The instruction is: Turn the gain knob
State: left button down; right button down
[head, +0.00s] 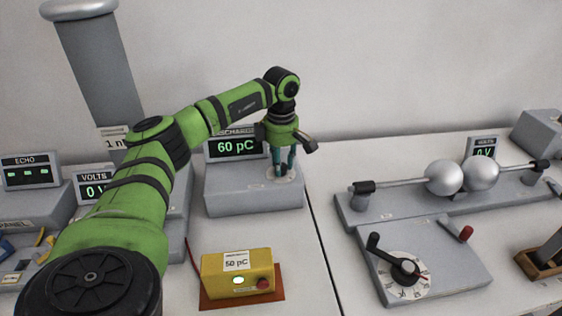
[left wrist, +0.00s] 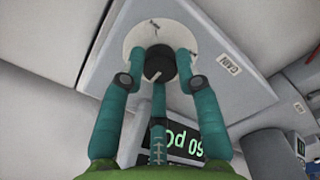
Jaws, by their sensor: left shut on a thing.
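The gain knob (left wrist: 159,62) is a round black knob with a pale pointer line, on a white round dial on the top of a grey box, beside a label reading GAIN. My left gripper (left wrist: 160,80) has teal fingers placed around the knob and is shut on it. In the head view the left gripper (head: 283,170) points down at the dial of the grey discharge box (head: 255,198), and its fingers hide most of the knob. The box's display (head: 236,146) reads 60 pC. My right gripper is not in view.
A yellow box (head: 238,276) labelled 50 pC sits in front on a brown mat. To the right stand two metal spheres (head: 445,177) on a grey base and a panel with a black rotary dial (head: 405,271). A grey column (head: 100,75) rises at the left.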

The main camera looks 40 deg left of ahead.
pick_arm(q)
jog(key=shift+d, duration=0.1)
jog(key=n, duration=0.2)
jog(key=shift+n+p, duration=0.3)
jog(key=n+p, duration=0.1)
jog(key=n, duration=0.7)
jog(key=shift+n+p, duration=0.5)
jog(key=shift+n, duration=1.4)
jog(key=c, duration=0.9)
grip_release()
jog(key=shift+w, duration=0.15)
jog(key=shift+r, duration=0.1)
